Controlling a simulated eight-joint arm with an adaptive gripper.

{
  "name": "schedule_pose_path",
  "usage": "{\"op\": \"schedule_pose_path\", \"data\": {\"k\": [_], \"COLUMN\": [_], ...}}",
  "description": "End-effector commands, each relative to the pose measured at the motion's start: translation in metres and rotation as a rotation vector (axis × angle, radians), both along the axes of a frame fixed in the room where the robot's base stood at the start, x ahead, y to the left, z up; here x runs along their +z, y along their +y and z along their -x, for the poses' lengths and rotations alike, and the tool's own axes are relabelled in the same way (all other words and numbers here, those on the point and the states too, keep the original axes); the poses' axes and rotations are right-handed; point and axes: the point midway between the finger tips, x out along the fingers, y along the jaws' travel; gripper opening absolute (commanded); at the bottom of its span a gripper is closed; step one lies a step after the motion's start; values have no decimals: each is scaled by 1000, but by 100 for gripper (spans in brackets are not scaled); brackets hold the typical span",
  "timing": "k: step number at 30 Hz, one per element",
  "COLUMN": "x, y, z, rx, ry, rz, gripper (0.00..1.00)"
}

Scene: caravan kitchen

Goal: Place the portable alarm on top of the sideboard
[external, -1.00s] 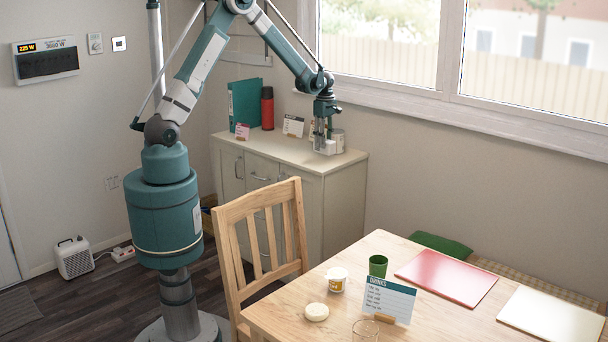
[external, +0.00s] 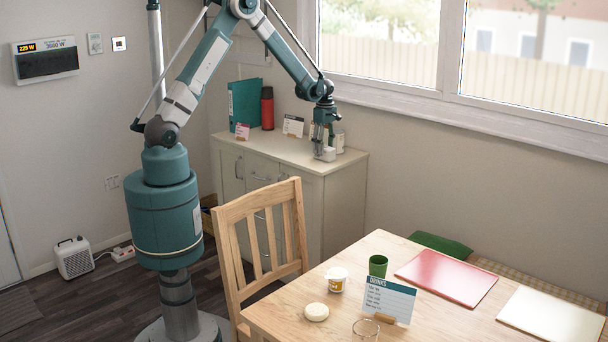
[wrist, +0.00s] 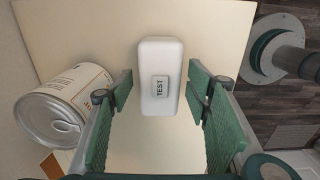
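The portable alarm, a small white box with a TEST button, rests on top of the sideboard (external: 290,152) near its front right corner. The alarm (external: 326,154) also shows in the wrist view (wrist: 160,65). My gripper (external: 324,143) is just above and around it, pointing down. In the wrist view my gripper (wrist: 161,90) is open, with a finger on either side of the alarm and a visible gap at each side.
A wooden chair (external: 262,225) and a laid table (external: 340,260) stand in front.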

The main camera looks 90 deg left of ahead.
Motion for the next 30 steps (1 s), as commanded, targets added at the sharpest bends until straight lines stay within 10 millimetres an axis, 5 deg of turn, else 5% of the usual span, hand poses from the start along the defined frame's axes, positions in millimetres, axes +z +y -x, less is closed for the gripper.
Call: {"op": "schedule_pose_path", "data": {"k": [14, 30], "x": [6, 79], "y": [0, 0], "z": [0, 0], "rx": [0, 0], "ry": [0, 0], "rz": [0, 0], "gripper": [48, 48]}}
